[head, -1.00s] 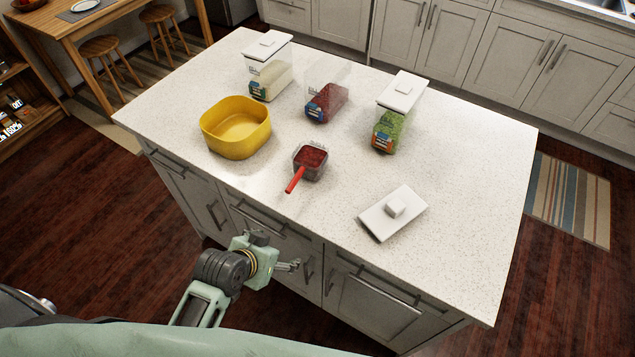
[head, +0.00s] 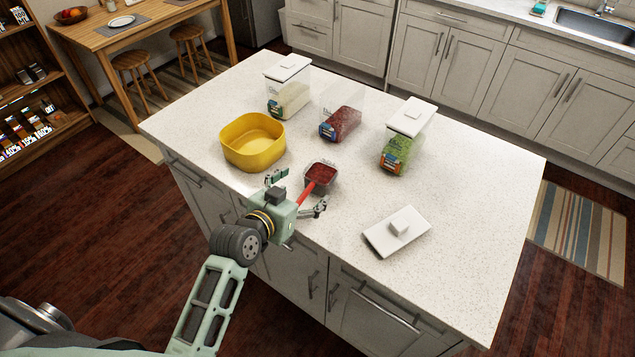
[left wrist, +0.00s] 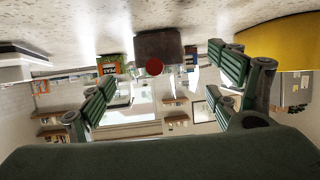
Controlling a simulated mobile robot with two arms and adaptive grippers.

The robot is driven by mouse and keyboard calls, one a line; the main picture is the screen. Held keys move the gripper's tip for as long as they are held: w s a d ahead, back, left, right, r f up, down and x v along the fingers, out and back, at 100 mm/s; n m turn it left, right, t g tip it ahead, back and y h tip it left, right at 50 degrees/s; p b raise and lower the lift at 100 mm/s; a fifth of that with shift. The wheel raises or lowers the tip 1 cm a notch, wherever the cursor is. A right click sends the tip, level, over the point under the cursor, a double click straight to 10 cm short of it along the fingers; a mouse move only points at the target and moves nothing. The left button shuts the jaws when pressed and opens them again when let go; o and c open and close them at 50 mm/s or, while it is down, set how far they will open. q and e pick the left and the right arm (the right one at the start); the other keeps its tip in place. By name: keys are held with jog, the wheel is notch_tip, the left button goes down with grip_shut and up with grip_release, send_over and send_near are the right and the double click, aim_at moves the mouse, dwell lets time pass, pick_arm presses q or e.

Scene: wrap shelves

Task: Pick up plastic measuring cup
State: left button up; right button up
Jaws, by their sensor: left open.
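The plastic measuring cup (head: 322,174) stands near the counter's front edge, holding something red. Its red handle points toward my left gripper. My left gripper (head: 298,191) is open, with its fingers spread on either side of the handle. In the left wrist view, which is upside down, the cup (left wrist: 158,43) lies ahead between the spread fingers of the left gripper (left wrist: 165,82), with the round red handle end facing me. I see no finger closed on the handle. My right gripper is not in view.
A yellow bowl (head: 253,150) stands left of the cup. Behind are a lidded container (head: 288,95), an open container with red contents (head: 340,122) and a green-filled lidded one (head: 399,150). A loose white lid (head: 380,240) lies to the right. The counter's right side (head: 480,200) is clear.

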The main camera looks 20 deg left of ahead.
aim_at(313, 184)
pick_arm(q)
jog(key=p+x, duration=0.1)
jog(key=x, duration=0.3)
jog(key=shift+w+d+f+p, duration=0.15)
jog(key=shift+w+f+p, duration=0.1)
jog(key=shift+w+p, duration=0.05)
jog(key=shift+w+d+f, duration=0.1)
jog(key=shift+w+f, duration=0.1)
jog(key=shift+w, duration=0.15)
jog(key=c, duration=1.5)
jog(key=shift+o, duration=0.2)
